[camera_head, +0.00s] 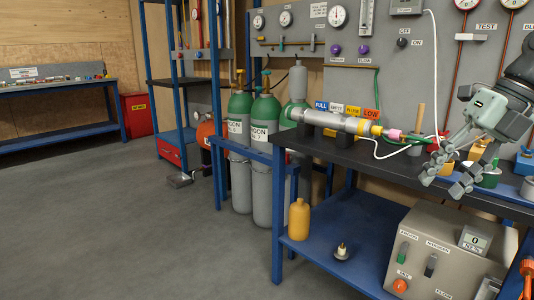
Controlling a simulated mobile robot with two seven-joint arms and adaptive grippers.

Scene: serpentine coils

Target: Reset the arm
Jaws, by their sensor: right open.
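My right gripper (446,180) is in view at the right, on the arm (502,105) that comes in from the right edge. Its grey fingers are spread apart and nothing shows between them. It hangs over the right part of the black bench top (356,157), above and in front of small containers, partly hiding them. Whether it touches any of them I cannot tell. My left gripper and left arm are not in view.
A metal cylinder with a pink-tipped torch (345,122) lies on the bench, left of my gripper. Green-topped gas bottles (266,115) stand left of the bench. A beige control box (440,252) is below my gripper. The grey floor (120,220) at left is mostly clear.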

